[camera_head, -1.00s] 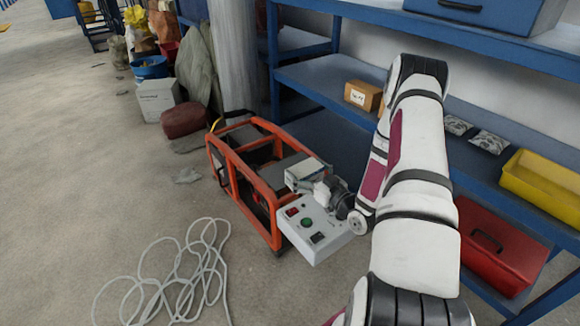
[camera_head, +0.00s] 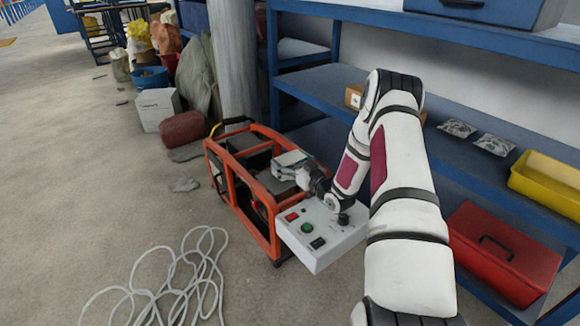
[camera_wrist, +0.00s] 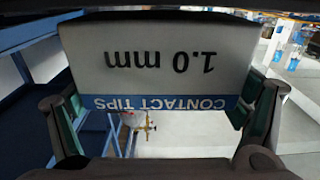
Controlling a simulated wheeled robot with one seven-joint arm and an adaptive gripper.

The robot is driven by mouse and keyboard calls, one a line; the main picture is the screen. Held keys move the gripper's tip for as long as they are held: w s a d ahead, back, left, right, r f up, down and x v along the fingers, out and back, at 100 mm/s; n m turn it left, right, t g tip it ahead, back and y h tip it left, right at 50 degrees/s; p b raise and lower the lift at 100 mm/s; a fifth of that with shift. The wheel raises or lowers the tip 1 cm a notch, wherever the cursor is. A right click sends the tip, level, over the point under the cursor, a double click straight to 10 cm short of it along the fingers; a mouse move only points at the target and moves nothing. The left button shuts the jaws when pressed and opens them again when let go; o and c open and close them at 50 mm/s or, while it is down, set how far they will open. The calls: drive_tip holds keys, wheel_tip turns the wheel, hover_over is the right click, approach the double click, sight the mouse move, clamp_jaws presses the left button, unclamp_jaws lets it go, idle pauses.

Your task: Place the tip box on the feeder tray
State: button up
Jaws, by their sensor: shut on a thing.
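The tip box (camera_wrist: 175,62) is pale grey with a blue band reading "CONTACT TIPS" and "1.0 mm", upside down in the wrist view. My gripper (camera_wrist: 160,112) is shut on it, with a finger at each side. In the head view, the box (camera_head: 292,158) is in my gripper (camera_head: 288,168), over the right part of an orange-framed machine (camera_head: 233,177). A dark grey flat surface (camera_head: 254,161) on top of the machine may be the feeder tray; the box and arm hide part of this area. I cannot tell whether the box touches it.
A grey control box (camera_head: 318,243) with buttons stands at the machine's front, close under my arm. A blue shelf (camera_head: 325,88) stands behind, holding a partly hidden cardboard box (camera_head: 354,96) and a yellow bin (camera_head: 552,182). A coiled cable (camera_head: 165,280) lies on the floor.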

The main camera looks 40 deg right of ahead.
drive_tip(key=shift+f, duration=0.25)
drive_tip(key=shift+f, duration=0.15)
drive_tip(key=o, duration=1)
